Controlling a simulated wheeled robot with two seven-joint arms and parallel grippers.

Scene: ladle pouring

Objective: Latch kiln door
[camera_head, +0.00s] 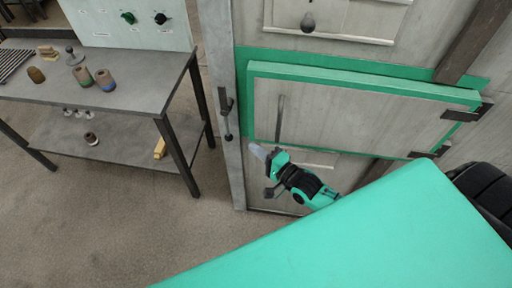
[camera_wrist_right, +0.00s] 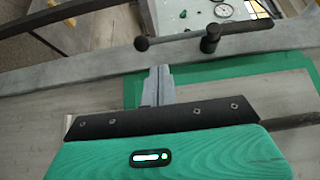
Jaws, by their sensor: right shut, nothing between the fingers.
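The kiln door (camera_head: 360,115) is a grey panel with a green border, hinged at its right. It stands close to the green frame (camera_head: 340,60); I cannot tell if it is fully flush. The dark latch lever (camera_head: 227,112) is on the grey post left of the door and lies along the post. In the right wrist view the latch lever (camera_wrist_right: 175,40) shows a ball knob and a round pivot. My right gripper (camera_head: 260,152) is shut and empty, below and right of the latch, near the door's lower left corner. Its fingers (camera_wrist_right: 159,84) point toward the post. My left gripper is not in view.
A grey table (camera_head: 125,75) with several small pots stands at the left, a lower shelf beneath it. A control panel (camera_head: 130,22) with knobs stands behind it. The door has a thin upright handle (camera_head: 279,118). Floor (camera_head: 110,225) between table and kiln is clear.

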